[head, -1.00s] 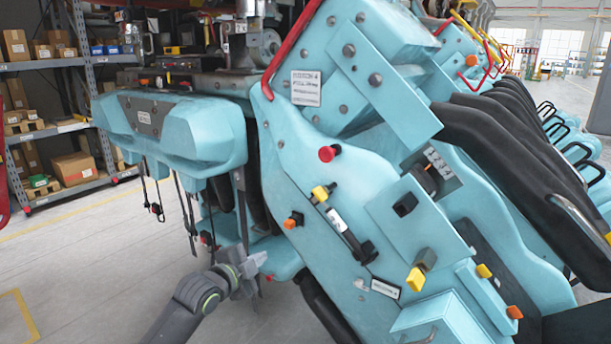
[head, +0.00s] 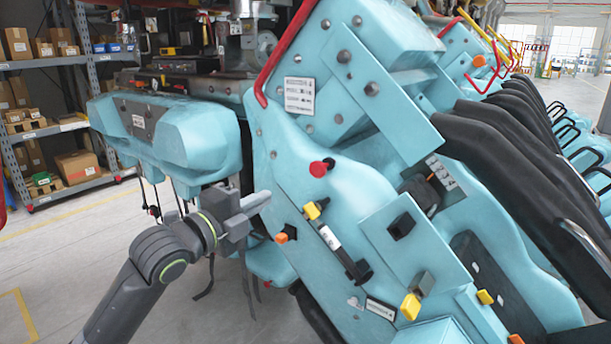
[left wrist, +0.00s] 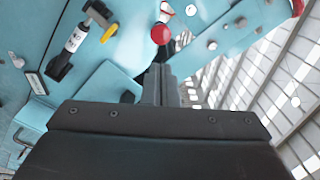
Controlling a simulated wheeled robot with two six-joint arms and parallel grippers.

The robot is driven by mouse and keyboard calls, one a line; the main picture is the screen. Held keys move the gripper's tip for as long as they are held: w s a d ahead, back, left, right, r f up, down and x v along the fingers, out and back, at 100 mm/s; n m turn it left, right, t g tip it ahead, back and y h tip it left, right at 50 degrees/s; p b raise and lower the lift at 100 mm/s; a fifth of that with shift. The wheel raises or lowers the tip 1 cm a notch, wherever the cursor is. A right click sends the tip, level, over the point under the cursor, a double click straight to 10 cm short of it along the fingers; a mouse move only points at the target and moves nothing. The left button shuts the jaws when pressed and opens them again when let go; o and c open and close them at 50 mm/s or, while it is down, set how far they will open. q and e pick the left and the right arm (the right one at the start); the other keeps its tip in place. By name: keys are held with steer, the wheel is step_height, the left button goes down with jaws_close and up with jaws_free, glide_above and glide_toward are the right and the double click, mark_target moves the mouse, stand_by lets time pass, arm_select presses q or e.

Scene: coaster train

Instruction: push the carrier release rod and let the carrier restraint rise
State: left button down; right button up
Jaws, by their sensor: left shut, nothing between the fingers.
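The teal coaster carrier (head: 290,160) fills the middle of the head view. On its side are a red round knob (head: 319,168) and a slanted white-and-black rod (head: 330,238) with a yellow block at its upper end. I cannot tell for certain which one is the release rod. Black padded restraint bars (head: 500,140) slope down to the right. My left gripper (head: 258,202) is shut and empty, left of the knob and rod. In the left wrist view, its fingers (left wrist: 158,78) point toward the red knob (left wrist: 161,34), apparently apart from it; the rod (left wrist: 76,38) is at upper left.
Orange (head: 282,238) and yellow (head: 411,306) buttons and a dark square block (head: 402,226) stick out of the carrier's side. Dark straps hang below the teal front part (head: 205,140). Shelves with boxes (head: 80,168) stand at left. The floor at lower left is clear.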

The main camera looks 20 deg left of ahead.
arm_select(q)
steer(key=p, duration=0.5)
glide_toward(315, 171)
steer(key=x, duration=0.5)
steer(key=shift+r, duration=0.25)
steer(key=shift+p+x, duration=0.4)
steer(key=shift+x, duration=0.5)
steer(key=shift+f, duration=0.2)
